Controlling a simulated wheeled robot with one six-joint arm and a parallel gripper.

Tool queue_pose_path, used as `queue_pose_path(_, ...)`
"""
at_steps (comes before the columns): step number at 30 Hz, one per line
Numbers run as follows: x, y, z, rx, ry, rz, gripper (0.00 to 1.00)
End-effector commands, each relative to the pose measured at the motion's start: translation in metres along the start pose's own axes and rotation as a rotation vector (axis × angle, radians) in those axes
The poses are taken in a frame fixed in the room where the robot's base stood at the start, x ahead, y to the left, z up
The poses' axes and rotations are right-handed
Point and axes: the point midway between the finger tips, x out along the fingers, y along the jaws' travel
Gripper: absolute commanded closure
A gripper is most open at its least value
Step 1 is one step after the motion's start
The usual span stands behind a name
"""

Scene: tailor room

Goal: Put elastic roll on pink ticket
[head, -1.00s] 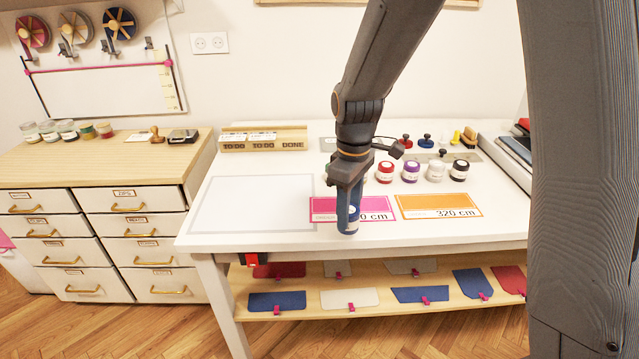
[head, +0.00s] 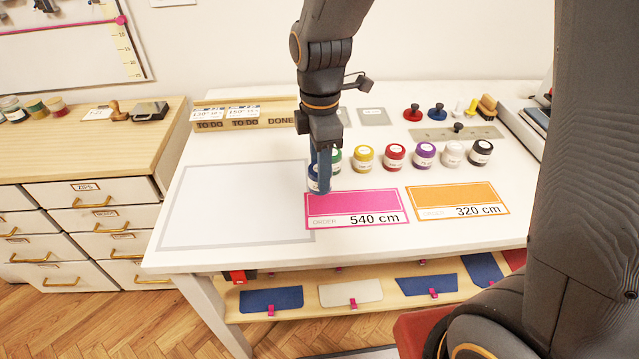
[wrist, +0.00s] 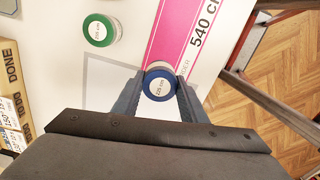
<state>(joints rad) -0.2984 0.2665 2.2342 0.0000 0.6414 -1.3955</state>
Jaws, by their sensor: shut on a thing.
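A small blue roll with a white label on top (head: 318,185) is between the fingers of my gripper (head: 320,165). It also shows in the wrist view (wrist: 159,82), with one finger on each side. The pink ticket (head: 340,203) lies flat on the white table and reads 540 cm. The roll is at the ticket's left end, seen over its left edge. In the wrist view the pink ticket (wrist: 168,35) extends away just past the roll. I cannot tell whether the roll touches the table or is held above it.
A green-rimmed roll (wrist: 100,30) stands near my gripper. Yellow (head: 364,158), red (head: 394,157) and purple (head: 424,155) rolls stand in a row behind the tickets. An orange ticket (head: 440,194) lies to the right. A grey-outlined white mat (head: 230,205) lies to the left.

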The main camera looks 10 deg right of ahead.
Motion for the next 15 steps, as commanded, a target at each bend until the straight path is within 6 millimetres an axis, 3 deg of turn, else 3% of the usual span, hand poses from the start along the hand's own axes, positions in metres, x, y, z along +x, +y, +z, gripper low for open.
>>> queue_pose_path(15,0.049,0.000,-0.001,0.000,0.000,0.000,0.83)
